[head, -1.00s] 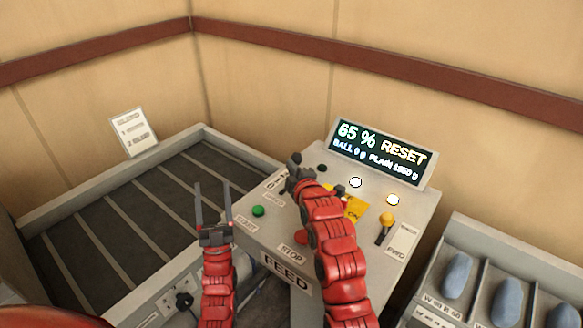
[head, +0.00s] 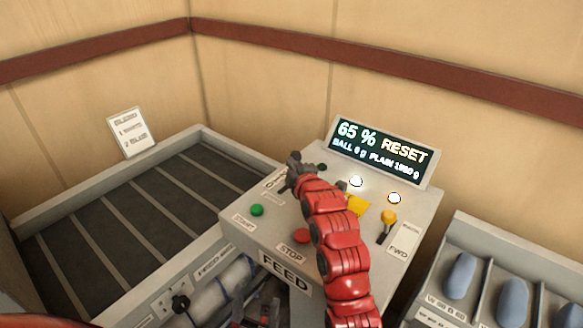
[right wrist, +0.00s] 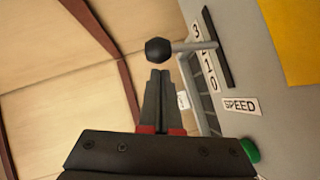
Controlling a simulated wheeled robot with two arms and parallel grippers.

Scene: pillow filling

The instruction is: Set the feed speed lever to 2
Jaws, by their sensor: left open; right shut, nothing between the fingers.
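The speed lever, a black ball knob (right wrist: 158,50) on a grey shaft, stands out from a dark slot in the panel in the right wrist view. Its shaft crosses the scale (right wrist: 207,68) between the 3 and the 1 and covers the mark there. The SPEED label (right wrist: 240,105) is below the 0. My right gripper (right wrist: 160,76) is shut and empty, its tips just below the knob; contact is unclear. In the head view my right gripper (head: 294,165) hides the lever at the panel's left side. My left gripper (head: 255,313) is open at the bottom edge, partly hidden.
The FEED console (head: 235,228) has a green START button (head: 257,210), a red STOP button (head: 301,236) and an orange-knobbed lever (head: 388,217). Its display (head: 380,152) reads 65 % RESET. A slatted conveyor (head: 120,215) is left; bins (head: 480,235) are right.

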